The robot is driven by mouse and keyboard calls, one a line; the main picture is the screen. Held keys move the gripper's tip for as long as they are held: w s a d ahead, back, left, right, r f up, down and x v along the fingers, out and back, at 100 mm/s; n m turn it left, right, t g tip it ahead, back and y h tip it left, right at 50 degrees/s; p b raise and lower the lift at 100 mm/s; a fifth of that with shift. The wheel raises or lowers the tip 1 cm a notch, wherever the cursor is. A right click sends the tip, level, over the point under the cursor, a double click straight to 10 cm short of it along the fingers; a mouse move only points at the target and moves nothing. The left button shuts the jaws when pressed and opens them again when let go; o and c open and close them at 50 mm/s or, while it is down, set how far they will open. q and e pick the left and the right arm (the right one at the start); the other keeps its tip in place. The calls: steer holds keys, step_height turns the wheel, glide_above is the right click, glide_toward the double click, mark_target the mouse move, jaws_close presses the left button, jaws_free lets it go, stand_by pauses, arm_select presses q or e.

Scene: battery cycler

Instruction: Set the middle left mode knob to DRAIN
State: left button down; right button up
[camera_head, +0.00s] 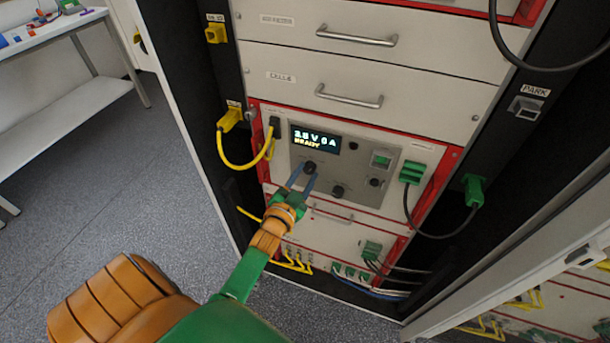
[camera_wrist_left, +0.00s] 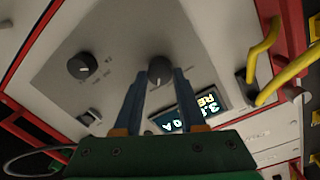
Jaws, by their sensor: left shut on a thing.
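The cycler panel (camera_head: 350,187) is a grey plate in a red-framed rack unit, with a lit display (camera_head: 316,139) reading READY. Below the display is a dark round mode knob (camera_head: 309,168). My left gripper (camera_head: 304,178) reaches it from below, its two blue fingers shut on the knob. In the left wrist view the same knob (camera_wrist_left: 159,71) sits between the fingertips of the gripper (camera_wrist_left: 158,84), with a light pointer mark on its face. Its labels are too small or hidden to read. My right gripper is not in view.
A second dark knob (camera_head: 338,191) is to the lower right; it also shows in the left wrist view (camera_wrist_left: 82,66). A yellow cable (camera_head: 238,166) loops at the left, a green plug (camera_head: 412,172) with a black cable is at the right. Drawer handles (camera_head: 350,97) stick out above.

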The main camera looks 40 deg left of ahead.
arm_select(q)
steer(key=shift+c, duration=2.4)
jaws_free()
steer(key=shift+w, duration=0.1)
steer(key=s+d, duration=0.1)
steer(key=s, duration=0.6)
steer(key=shift+d, duration=0.15)
steer(key=s+d+f+g+h, duration=0.1)
steer(key=s+d+f+g, duration=0.25)
steer(key=f, duration=0.45)
steer(key=s+d+f+n+g+h, duration=0.1)
steer(key=s+d+f+g, duration=0.1)
steer(key=s+f, duration=0.35)
steer(key=s+d+f+g+h, duration=0.1)
steer(key=s+d+f+g, duration=0.15)
steer(key=f, duration=0.75)
steer(key=s+f+g, duration=0.4)
steer(key=s, duration=0.6)
steer(key=s+f+g, duration=0.4)
steer(key=s+f, duration=0.1)
steer(key=s, duration=0.5)
steer(key=shift+s+d+f, duration=0.15)
steer(key=shift+d+f, duration=0.1)
steer(key=shift+d, duration=0.2)
